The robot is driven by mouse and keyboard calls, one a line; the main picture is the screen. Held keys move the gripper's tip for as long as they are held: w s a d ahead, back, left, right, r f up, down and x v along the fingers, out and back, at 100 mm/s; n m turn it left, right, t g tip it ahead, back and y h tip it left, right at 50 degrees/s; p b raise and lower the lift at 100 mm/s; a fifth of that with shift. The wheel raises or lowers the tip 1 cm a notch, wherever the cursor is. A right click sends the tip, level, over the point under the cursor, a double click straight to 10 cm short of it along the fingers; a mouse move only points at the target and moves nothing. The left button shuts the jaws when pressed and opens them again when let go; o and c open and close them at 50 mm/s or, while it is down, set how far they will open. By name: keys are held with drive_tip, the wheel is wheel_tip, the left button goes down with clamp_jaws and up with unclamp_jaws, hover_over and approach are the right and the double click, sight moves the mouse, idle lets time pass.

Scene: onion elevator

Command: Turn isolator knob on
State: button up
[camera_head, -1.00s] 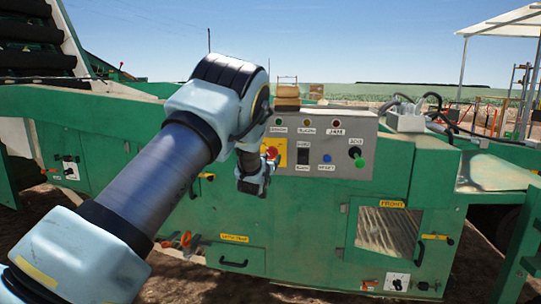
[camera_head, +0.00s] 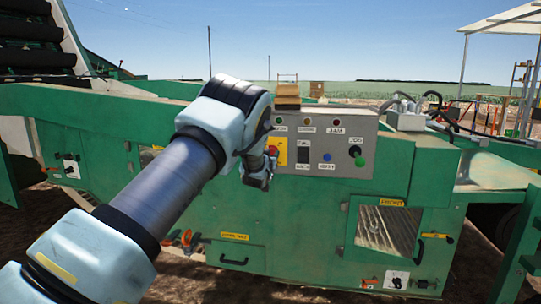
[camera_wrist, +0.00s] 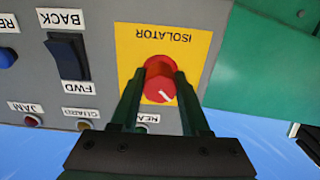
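The red round isolator knob (camera_wrist: 160,82) sits on a yellow plate (camera_wrist: 200,45) marked ISOLATOR, shown upside down in the wrist view. A short white mark on the knob points to the lower right of that view. My gripper (camera_wrist: 161,75) is at the knob, with one finger on each side of it. The fingers are apart; I cannot tell whether they touch the knob. In the head view, my gripper (camera_head: 264,170) is in front of the control panel's left part and partly hides the knob and the yellow plate (camera_head: 280,155).
The green machine body (camera_head: 310,220) lies below. A brown box (camera_head: 287,92) stands behind the panel top.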

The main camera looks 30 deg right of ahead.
clamp_jaws()
drive_tip(key=shift+f+b, duration=0.1)
drive_tip(key=shift+b, duration=0.2)
drive_tip(key=m+b, duration=0.3)
drive_tip(key=shift+f+m, duration=0.15)
drive_tip(key=shift+m, duration=0.25)
drive_tip(key=m+b, duration=0.4)
drive_tip(key=shift+m, duration=0.3)
drive_tip(key=m+b, duration=0.4)
drive_tip(key=shift+m, duration=0.3)
drive_tip(key=m+b, duration=0.3)
drive_tip(key=m, duration=0.1)
drive_tip(key=shift+m, duration=0.4)
drive_tip(key=shift+r+b, duration=0.25)
drive_tip(key=shift+b, duration=0.1)
